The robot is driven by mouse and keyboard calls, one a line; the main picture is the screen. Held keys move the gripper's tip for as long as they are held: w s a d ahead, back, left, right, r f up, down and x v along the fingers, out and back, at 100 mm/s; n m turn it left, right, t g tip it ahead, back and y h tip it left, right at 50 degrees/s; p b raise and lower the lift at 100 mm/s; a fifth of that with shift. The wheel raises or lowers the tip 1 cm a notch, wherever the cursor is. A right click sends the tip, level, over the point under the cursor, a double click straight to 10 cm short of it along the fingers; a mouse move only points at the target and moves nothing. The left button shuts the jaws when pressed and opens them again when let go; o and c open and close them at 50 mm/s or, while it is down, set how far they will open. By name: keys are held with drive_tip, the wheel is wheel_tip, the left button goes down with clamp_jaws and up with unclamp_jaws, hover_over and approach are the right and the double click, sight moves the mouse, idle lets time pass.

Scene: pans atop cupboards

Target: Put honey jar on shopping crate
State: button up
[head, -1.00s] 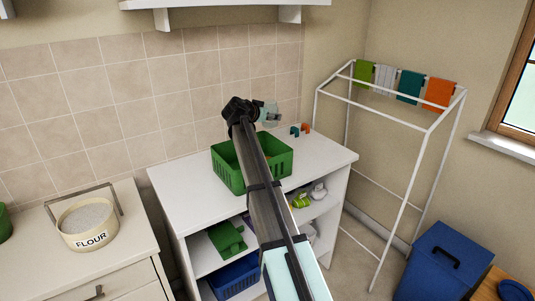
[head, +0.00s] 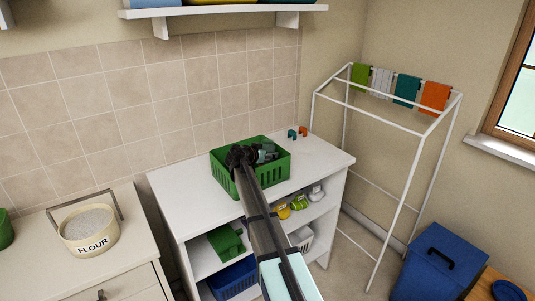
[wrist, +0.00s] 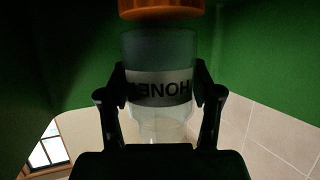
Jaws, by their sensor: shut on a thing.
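The honey jar (wrist: 158,88) shows in the wrist view as a clear jar with an orange lid and an upside-down HONEY label. My gripper (wrist: 160,98) is shut on it, one finger at each side. In the head view my gripper (head: 266,154) is down within the green shopping crate (head: 277,172), below its rim line; the jar itself cannot be made out clearly there. Green crate walls surround the jar in the wrist view. Whether the jar touches the crate floor is hidden.
The crate stands on a white cupboard (head: 190,183) with free top at its left and right. Small teal and orange items (head: 297,133) lie behind right. A wall shelf (head: 225,12) hangs above. A drying rack (head: 385,165) stands right, a flour tin (head: 90,228) left.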

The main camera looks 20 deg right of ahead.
drive_tip(key=shift+f, duration=0.2)
drive_tip(key=shift+f+b, duration=0.3)
drive_tip(key=shift+b, duration=0.2)
drive_tip(key=o, duration=1.3)
drive_tip(key=shift+r, duration=0.1)
drive_tip(key=shift+o, duration=0.2)
drive_tip(key=shift+r+p, duration=0.2)
drive_tip(key=shift+p, duration=0.15)
drive_tip(key=shift+r+p, duration=0.2)
drive_tip(key=shift+p, duration=0.15)
drive_tip(key=b+v, duration=0.2)
drive_tip(key=v, duration=0.5)
drive_tip(key=shift+a+b, duration=0.2)
drive_tip(key=shift+b, duration=0.2)
drive_tip(key=shift+s+f, duration=0.1)
